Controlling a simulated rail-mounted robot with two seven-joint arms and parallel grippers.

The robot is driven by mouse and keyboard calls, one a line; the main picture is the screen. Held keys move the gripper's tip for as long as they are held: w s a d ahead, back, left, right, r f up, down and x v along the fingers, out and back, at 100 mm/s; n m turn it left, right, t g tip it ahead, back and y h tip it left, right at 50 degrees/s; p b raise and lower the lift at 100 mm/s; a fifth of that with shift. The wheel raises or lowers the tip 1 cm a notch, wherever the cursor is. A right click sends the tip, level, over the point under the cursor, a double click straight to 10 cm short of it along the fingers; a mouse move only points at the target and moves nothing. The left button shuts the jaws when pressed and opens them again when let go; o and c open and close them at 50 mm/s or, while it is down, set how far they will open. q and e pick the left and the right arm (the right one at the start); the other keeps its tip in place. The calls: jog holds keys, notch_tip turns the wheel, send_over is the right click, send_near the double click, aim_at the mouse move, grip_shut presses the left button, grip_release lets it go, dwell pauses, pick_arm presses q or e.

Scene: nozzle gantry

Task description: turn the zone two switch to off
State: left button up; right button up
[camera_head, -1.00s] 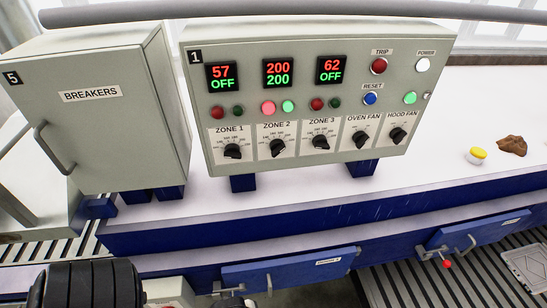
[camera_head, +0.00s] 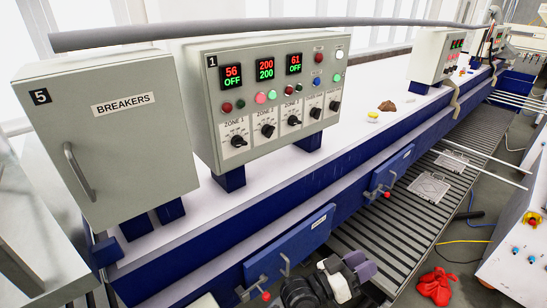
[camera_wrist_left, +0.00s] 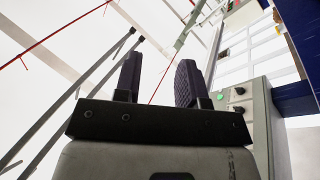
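The zone two switch (camera_head: 268,131) is a black knob on the grey control box (camera_head: 213,151) marked 1, between the zone 1 knob (camera_head: 238,142) and the zone 3 knob (camera_head: 294,121). The zone two display (camera_head: 265,69) reads 200 over 200; its neighbours read 56 OFF and 61 OFF. My left gripper (camera_head: 360,263) is low in the head view, in front of the blue bench and well below the switches, touching none. In the left wrist view its dark fingers (camera_wrist_left: 158,80) stand apart with nothing between them. My right gripper is not in view.
A grey breakers cabinet (camera_head: 99,137) stands left of the control box. Blue drawers (camera_head: 290,247) with handles line the bench front. A brown lump (camera_head: 387,106) and a yellow-topped item (camera_head: 373,117) lie on the bench. The wrist view shows a grey panel with knobs (camera_wrist_left: 239,109).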

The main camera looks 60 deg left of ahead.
aim_at(273, 131)
pick_arm(q)
jog(key=w+a+r+n+g+y+b, duration=0.1)
jog(key=w+a+r+n+y+b, duration=0.15)
jog(key=a+r+n+y, duration=0.8)
jog(key=w+a+r+n+g+y+b, duration=0.1)
jog(key=w+a+r+n+y, duration=0.3)
jog(key=n+y, duration=1.1)
jog(key=s+a+n+g+h, duration=0.1)
jog(key=a+n+g, duration=0.5)
jog(key=a+g, duration=0.1)
jog(key=s+a+r+n+g+h+p, duration=0.1)
jog(key=s+a+n+g, duration=0.1)
jog(key=a+n+g, duration=0.4)
jog(key=s+a+n+g+h, duration=0.1)
jog(key=a+n+g, duration=0.5)
jog(key=a, duration=0.5)
jog(key=shift+s+r+g+h+p, duration=0.3)
jog(key=shift+g+h, duration=0.05)
jog(key=shift+g, duration=0.55)
jog(key=shift+s+a+f, duration=0.1)
jog(key=shift+a, duration=0.8)
grip_shut()
